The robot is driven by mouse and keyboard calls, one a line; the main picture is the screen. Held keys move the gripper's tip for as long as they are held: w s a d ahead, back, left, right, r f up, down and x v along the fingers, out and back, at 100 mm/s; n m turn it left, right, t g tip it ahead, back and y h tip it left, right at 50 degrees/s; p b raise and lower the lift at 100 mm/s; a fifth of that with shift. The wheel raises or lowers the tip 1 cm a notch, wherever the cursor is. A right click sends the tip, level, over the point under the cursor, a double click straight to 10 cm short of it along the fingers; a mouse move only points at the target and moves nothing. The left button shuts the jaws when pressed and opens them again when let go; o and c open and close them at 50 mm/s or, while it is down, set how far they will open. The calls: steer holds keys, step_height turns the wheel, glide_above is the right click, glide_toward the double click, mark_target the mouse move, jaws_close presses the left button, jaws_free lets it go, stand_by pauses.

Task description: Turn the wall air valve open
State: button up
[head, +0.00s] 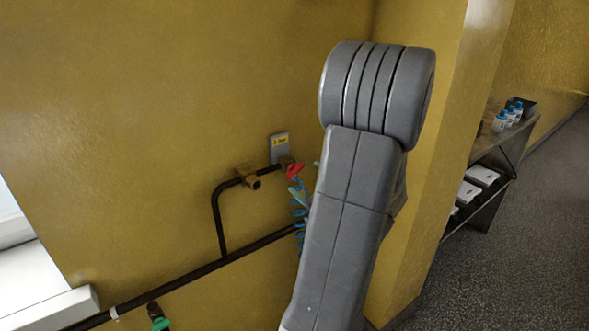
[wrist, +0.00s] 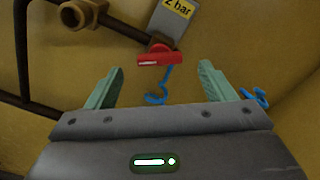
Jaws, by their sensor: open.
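The wall air valve has a red handle (head: 294,171), beside a brass fitting at the end of the dark pipe. In the wrist view the red handle (wrist: 160,57) lies crosswise just beyond my gripper (wrist: 160,87), between the lines of its two green fingers. The fingers are apart and nothing is between them except the view of a blue coiled hose (wrist: 158,93) behind. In the head view my arm hides most of my gripper; one green finger (head: 297,195) shows below the red handle. I cannot tell whether the fingers touch the handle.
A grey plate with a yellow "2 bar" label (wrist: 178,8) is just above the handle. A brass outlet (wrist: 78,14) and dark pipe (head: 215,220) are to its left. A wall corner (head: 420,180) and a shelf (head: 495,150) stand right.

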mark_target(297, 172)
steer(key=x, duration=0.6)
steer(key=shift+w+a+p, duration=0.1)
steer(key=shift+a+p, duration=0.05)
steer(key=shift+p, duration=0.25)
steer(key=c, duration=1)
